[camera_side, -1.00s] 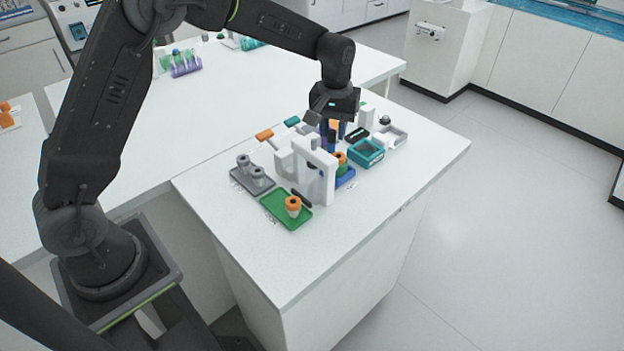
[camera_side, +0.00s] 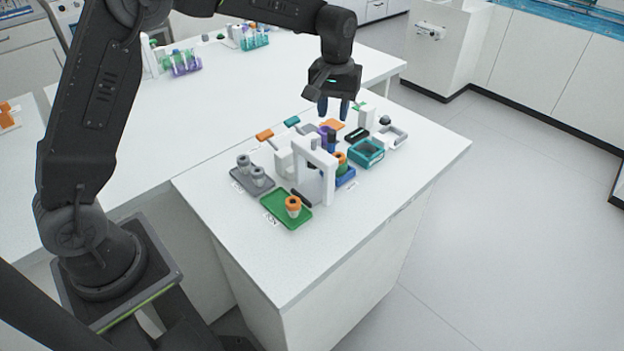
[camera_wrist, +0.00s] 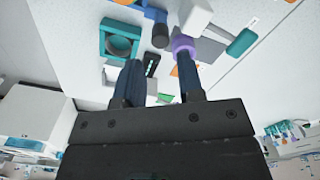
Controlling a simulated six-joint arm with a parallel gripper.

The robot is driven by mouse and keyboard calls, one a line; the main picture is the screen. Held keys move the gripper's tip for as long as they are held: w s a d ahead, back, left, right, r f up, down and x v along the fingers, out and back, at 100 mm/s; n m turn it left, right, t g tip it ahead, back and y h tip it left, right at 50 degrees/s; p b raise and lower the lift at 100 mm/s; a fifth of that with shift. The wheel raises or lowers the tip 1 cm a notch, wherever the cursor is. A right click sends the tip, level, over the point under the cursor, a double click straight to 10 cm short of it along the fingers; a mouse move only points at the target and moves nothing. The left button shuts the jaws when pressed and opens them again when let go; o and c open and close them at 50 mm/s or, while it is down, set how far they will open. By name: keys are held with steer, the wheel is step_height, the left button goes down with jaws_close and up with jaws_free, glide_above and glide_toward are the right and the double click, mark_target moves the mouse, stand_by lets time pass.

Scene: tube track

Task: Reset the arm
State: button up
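My gripper (camera_side: 333,105) hangs above the table, fingers pointing down. Its two dark blue fingers are apart with nothing between them. In the wrist view the fingers (camera_wrist: 160,80) are also spread and empty. Below it on the table stand a purple piece (camera_side: 325,130) with a dark blue part beside it, and an orange flat piece (camera_side: 333,125). In the wrist view a purple ring (camera_wrist: 183,45) shows near the right finger. The gripper is clear of these things.
A white gate-like frame (camera_side: 318,170) stands mid-table. In front are a green tray (camera_side: 272,205) with an orange-topped tube and a grey tray (camera_side: 240,181) with grey tubes. A teal box (camera_side: 367,152) stands to the right. The table's near end is clear.

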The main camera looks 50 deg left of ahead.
steer(key=s+r+m+t, duration=0.3)
steer(key=s+r, duration=0.8)
steer(key=s, duration=0.4)
steer(key=s+f+m+t, duration=0.2)
steer(key=s+m, duration=0.1)
steer(key=s, duration=1.1)
steer(key=shift+s+f+t, duration=0.15)
steer(key=shift+f+t, duration=0.1)
steer(key=shift+t, duration=0.05)
